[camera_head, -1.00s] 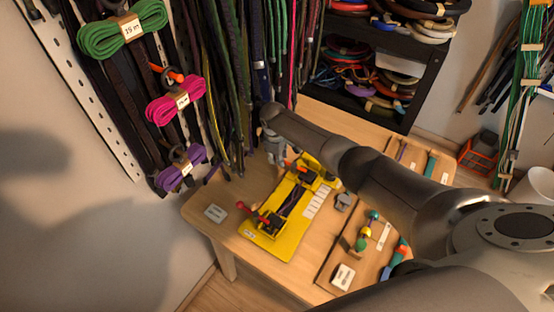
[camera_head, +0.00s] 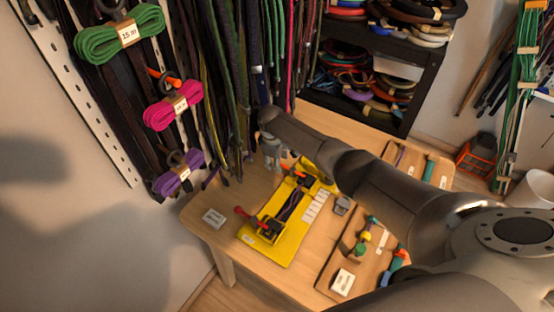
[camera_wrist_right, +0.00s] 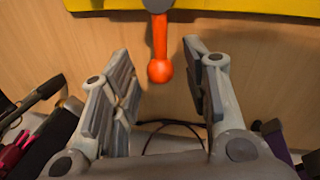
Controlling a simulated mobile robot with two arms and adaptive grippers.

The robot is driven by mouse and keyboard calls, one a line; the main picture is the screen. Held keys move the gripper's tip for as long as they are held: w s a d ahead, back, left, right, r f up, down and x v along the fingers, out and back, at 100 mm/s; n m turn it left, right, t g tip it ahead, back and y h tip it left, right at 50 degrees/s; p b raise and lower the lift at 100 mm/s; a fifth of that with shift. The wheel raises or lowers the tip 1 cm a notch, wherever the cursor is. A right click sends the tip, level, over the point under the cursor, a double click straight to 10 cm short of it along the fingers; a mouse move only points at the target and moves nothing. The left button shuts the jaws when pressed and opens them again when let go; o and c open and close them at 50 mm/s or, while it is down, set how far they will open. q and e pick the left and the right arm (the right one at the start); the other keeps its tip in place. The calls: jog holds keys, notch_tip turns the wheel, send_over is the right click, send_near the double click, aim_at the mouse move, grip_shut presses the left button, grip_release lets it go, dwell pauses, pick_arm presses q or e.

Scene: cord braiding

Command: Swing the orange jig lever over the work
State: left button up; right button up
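The yellow jig (camera_head: 285,246) lies on the wooden table with dark cords along its middle. An orange lever (camera_head: 290,169) is at its far end, close to my right gripper (camera_head: 272,150). In the right wrist view, an orange lever (camera_wrist_right: 160,40) with a round ball end reaches from the yellow edge (camera_wrist_right: 230,5) into the gap between the fingers. My right gripper (camera_wrist_right: 158,52) is open there, with clear room on both sides of the lever. My left gripper is not in view.
Hanging cords (camera_head: 235,90) and a wall panel with tied green (camera_head: 120,35), pink and purple bundles stand close behind the gripper. A wooden tray (camera_head: 335,262) with coloured tools lies right of the jig.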

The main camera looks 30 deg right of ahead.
notch_tip(320, 180, up, 12)
jog(key=s+a, duration=0.1)
jog(key=shift+s+a, duration=0.25)
jog(key=shift+a, duration=0.15)
dwell(0.3)
jog(key=shift+f, duration=0.15)
